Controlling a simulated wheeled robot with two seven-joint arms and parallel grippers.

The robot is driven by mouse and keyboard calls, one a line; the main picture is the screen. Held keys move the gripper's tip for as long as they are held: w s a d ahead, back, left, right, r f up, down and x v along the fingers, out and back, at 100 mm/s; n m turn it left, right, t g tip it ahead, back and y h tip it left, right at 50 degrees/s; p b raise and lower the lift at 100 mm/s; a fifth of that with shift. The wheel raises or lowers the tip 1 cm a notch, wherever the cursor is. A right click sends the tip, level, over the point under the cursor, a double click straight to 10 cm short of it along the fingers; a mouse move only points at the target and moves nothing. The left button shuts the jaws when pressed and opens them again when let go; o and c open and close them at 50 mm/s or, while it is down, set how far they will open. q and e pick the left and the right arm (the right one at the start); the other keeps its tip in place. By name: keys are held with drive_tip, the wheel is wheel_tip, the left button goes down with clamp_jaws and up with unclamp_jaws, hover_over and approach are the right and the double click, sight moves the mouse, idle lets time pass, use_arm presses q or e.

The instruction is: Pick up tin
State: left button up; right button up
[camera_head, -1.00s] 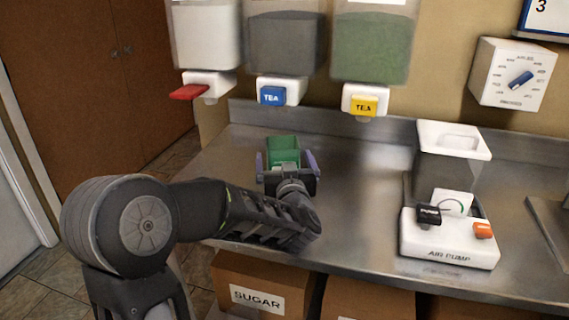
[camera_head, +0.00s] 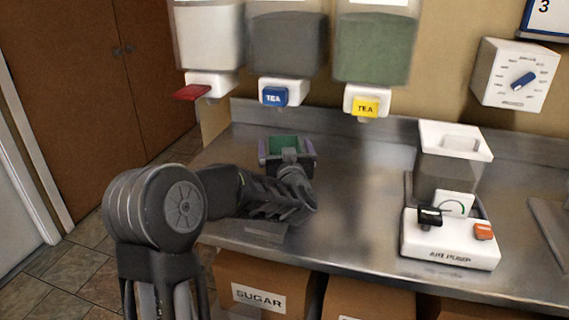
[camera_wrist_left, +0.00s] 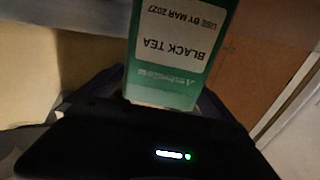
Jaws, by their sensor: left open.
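The tin is green with a white label reading BLACK TEA; it stands on the steel counter in the head view (camera_head: 286,143), partly hidden behind my left gripper (camera_head: 287,152). In the left wrist view the tin (camera_wrist_left: 180,40) appears upside down, directly ahead of the gripper body and between its fingers. My left gripper is open, with a finger on each side of the tin. I cannot tell whether either finger touches it. My right gripper is not in view.
Dispensers with red (camera_head: 191,92), blue (camera_head: 275,97) and yellow (camera_head: 366,107) levers hang above the counter's back edge. The counter (camera_head: 355,190) between is clear. A SUGAR box (camera_head: 245,275) sits below.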

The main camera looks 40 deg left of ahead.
use_arm(q)
drive_tip(key=shift+w+a, duration=0.3)
drive_tip(key=shift+w, duration=0.05)
drive_tip(key=shift+c, duration=0.6)
drive_tip(key=c, duration=1.9)
